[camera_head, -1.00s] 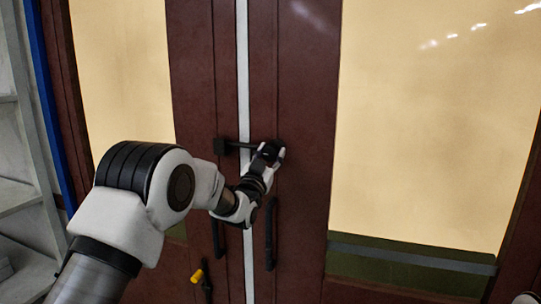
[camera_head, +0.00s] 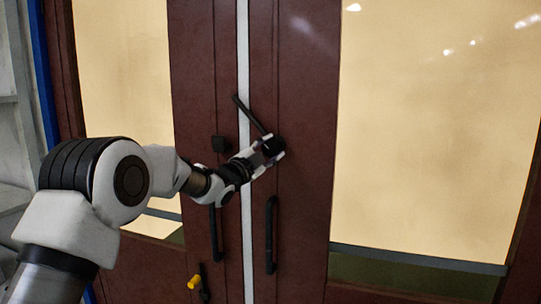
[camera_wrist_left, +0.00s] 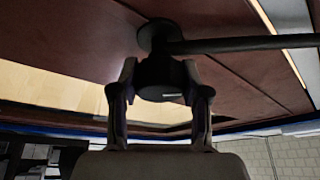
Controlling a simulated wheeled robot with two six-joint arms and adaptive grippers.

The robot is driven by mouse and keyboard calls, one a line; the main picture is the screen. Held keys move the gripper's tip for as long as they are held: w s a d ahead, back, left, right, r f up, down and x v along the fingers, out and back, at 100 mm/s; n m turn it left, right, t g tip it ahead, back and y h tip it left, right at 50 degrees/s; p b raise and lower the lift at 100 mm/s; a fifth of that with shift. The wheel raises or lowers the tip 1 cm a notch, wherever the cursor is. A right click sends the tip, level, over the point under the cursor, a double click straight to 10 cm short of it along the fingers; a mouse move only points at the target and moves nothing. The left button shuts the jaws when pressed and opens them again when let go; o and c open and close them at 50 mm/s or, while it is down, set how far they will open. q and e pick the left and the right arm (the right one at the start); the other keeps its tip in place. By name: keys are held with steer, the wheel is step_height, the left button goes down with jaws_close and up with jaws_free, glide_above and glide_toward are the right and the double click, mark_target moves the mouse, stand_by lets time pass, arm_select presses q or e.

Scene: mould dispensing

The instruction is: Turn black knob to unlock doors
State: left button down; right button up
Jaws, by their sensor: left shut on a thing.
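The black knob (camera_head: 273,146) sits on the right one of two dark red doors (camera_head: 307,170). A black bar (camera_head: 250,115) runs from it up and to the left, tilted across the pale strip between the doors. A black catch block (camera_head: 219,144) sits on the left door, and the bar is apart from it. My left gripper (camera_head: 272,151) is shut on the knob. In the left wrist view its two fingers (camera_wrist_left: 160,98) grip both sides of the knob (camera_wrist_left: 160,72), with the bar (camera_wrist_left: 240,44) reaching right. My right gripper is not in view.
Vertical black handles hang below on the left door (camera_head: 214,234) and the right door (camera_head: 270,235). A yellow-ended lever (camera_head: 195,282) is low on the left door. Pale yellow panels (camera_head: 430,140) fill the doors. A grey shelf (camera_head: 14,150) stands at the far left.

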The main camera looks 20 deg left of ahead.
arm_select(q)
steer(key=m, duration=0.2)
steer(key=m+g, duration=0.1)
steer(key=m, duration=0.1)
steer(key=shift+r+g, duration=0.15)
steer(key=shift+g, duration=0.15)
steer(key=m+g, duration=0.1)
steer(key=m, duration=0.1)
steer(key=m+p, duration=0.1)
steer(key=m, duration=0.2)
steer(key=shift+g+p, duration=0.3)
steer(key=shift+g, duration=0.1)
steer(key=c, duration=0.5)
jaws_free()
steer(key=shift+c, duration=0.2)
steer(key=v, duration=1.2)
steer(key=shift+w+d, duration=0.1)
